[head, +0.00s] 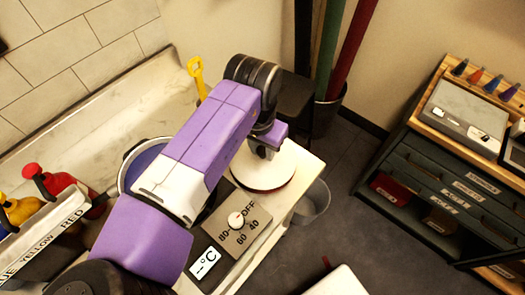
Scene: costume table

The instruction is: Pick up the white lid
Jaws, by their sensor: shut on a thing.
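The white lid (270,178) is a round disc with a dark reddish rim, at the centre of the head view. It is over the right end of the counter, beside the control panel. My gripper (263,153) points down at the middle of the lid and is shut on it, likely at its knob. The fingers and the grasped part are mostly hidden by my purple arm. I cannot tell whether the lid rests on the surface or is raised.
A pot with a blue inside (146,160) stands left, partly behind my arm. A dial panel (237,222) is in front of the lid. A grey bucket (313,203) stands on the floor at right. A drawer cabinet (440,176) is far right, with open floor between.

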